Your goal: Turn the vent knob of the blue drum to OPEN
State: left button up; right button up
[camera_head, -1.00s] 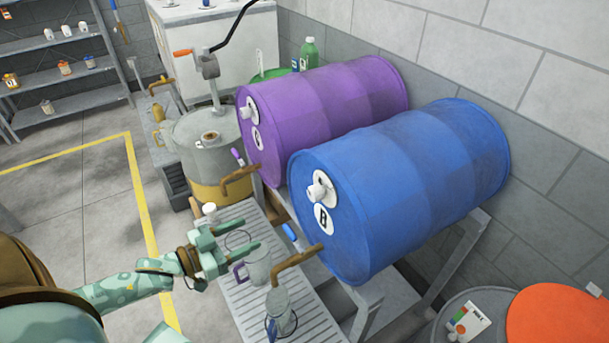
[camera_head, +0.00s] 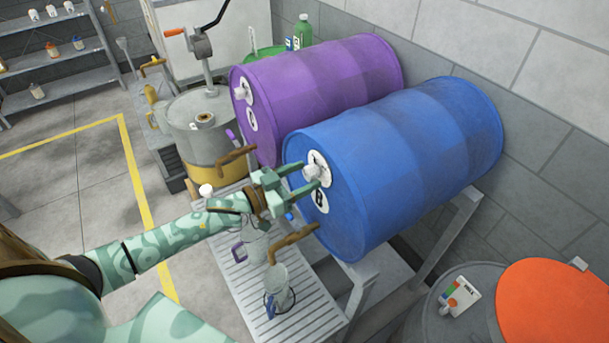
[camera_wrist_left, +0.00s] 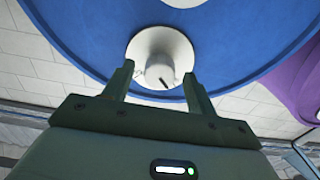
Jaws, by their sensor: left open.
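The blue drum (camera_head: 400,165) lies on its side on a rack, its round end facing my left arm. Its white vent knob (camera_head: 312,172) sits on a white disc on that end, above a second disc with a dark letter. In the left wrist view the knob (camera_wrist_left: 160,72) shows a dark pointer mark at its lower right; no OPEN label can be read. My left gripper (camera_head: 303,177) is open at the knob, its fingers reaching to either side of it. In the wrist view the fingers (camera_wrist_left: 157,85) flank the knob with gaps. My right gripper is not in view.
A purple drum (camera_head: 320,95) lies beside the blue one. A drum with an orange top (camera_head: 555,305) stands at lower right.

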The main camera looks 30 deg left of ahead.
pick_arm(q)
jog(key=shift+w+d, duration=0.25)
jog(key=shift+w, duration=0.15)
jog(key=c, duration=1)
